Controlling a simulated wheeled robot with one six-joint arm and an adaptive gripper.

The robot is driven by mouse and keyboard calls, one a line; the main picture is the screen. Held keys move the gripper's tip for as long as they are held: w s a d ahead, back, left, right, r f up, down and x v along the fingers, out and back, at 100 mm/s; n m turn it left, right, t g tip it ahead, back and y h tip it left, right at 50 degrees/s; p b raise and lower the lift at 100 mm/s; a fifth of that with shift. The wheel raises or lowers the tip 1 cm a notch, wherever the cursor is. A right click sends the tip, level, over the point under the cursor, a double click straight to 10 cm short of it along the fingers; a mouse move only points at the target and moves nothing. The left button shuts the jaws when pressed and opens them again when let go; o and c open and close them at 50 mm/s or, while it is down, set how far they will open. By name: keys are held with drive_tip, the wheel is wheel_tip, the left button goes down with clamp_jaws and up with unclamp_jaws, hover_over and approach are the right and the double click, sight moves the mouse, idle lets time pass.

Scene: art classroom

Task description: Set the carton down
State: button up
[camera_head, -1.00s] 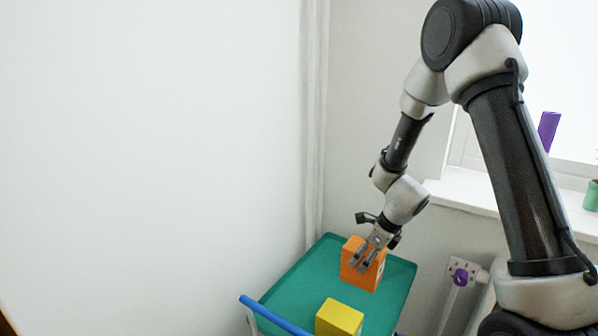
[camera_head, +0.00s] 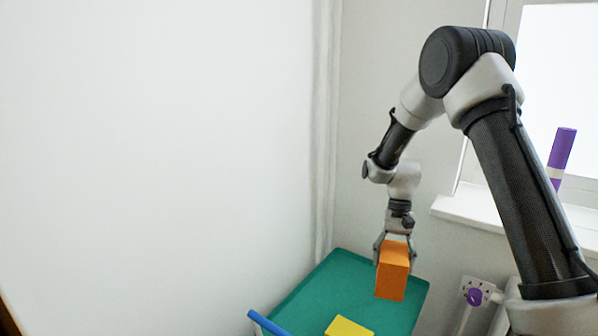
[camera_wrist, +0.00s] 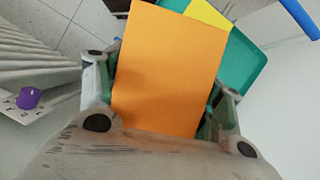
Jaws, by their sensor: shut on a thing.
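The orange carton (camera_head: 391,281) is upright over the far right part of the teal tray top (camera_head: 318,290). My gripper (camera_head: 395,257) points down and is shut on it, with a finger at either side of its upper part. The head view does not show clearly whether the carton's base touches the tray. In the wrist view the carton (camera_wrist: 170,70) fills the middle between the fingers and hides much of what lies beyond.
A yellow box (camera_head: 349,327) stands on the tray nearer me, left of the carton. A blue handle bar (camera_head: 267,323) runs along the tray's near left side. A wall socket with a purple knob (camera_head: 474,297) is to the right. The tray's left part is clear.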

drive_tip(key=d+n, duration=0.1)
drive_tip(key=w+d+n+h, duration=0.1)
drive_tip(key=d+n, duration=0.1)
drive_tip(key=shift+w+d+f, duration=0.1)
drive_tip(key=shift+w+f, duration=0.15)
drive_tip(key=shift+f, duration=0.05)
drive_tip(key=shift+w+d+f+n, duration=0.15)
drive_tip(key=shift+w+d+f, duration=0.1)
drive_tip(key=shift+f, duration=0.2)
drive_tip(key=shift+w+d+f+n, duration=0.1)
drive_tip(key=shift+w+f+n, duration=0.1)
drive_tip(key=shift+f, duration=0.2)
drive_tip(key=shift+s+f, duration=0.15)
drive_tip(key=shift+f, duration=0.1)
